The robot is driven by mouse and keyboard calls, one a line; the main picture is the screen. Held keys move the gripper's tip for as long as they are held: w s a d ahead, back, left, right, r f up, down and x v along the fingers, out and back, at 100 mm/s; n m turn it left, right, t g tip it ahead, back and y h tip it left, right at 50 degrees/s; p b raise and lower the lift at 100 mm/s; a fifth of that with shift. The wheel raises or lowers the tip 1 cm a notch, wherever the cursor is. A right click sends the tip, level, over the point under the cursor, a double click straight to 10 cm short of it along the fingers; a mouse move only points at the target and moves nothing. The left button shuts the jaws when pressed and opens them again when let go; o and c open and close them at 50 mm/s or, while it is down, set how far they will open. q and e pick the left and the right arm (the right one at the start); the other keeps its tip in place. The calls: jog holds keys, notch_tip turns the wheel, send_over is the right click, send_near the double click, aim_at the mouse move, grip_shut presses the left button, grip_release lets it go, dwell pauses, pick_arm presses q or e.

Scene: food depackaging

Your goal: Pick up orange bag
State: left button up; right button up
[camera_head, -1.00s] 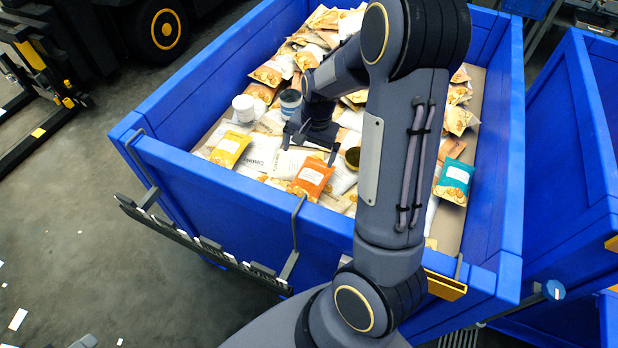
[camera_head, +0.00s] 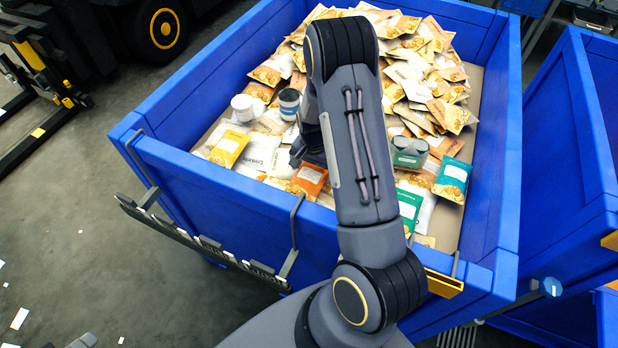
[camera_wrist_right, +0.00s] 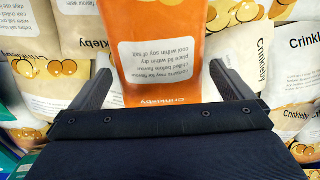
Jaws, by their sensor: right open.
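The orange bag (camera_head: 307,179) lies near the front wall inside the blue crate (camera_head: 235,196), partly hidden by my right arm. My right gripper (camera_head: 301,156) is just beside it, mostly hidden behind my forearm. In the right wrist view the orange bag (camera_wrist_right: 165,25), with a white label, lies between the two fingers of my right gripper (camera_wrist_right: 160,75). The fingers are open, one on each side of the bag; I cannot tell whether they touch it. My left gripper is not in view.
Many beige bags (camera_head: 430,85) fill the crate. A yellow bag (camera_head: 229,148), white jar (camera_head: 243,107), dark-lidded jar (camera_head: 289,103) and teal bag (camera_head: 453,179) lie around. Another blue crate (camera_head: 570,150) stands at the right.

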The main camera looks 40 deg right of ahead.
jog(key=c, duration=0.8)
jog(key=shift+r, duration=0.1)
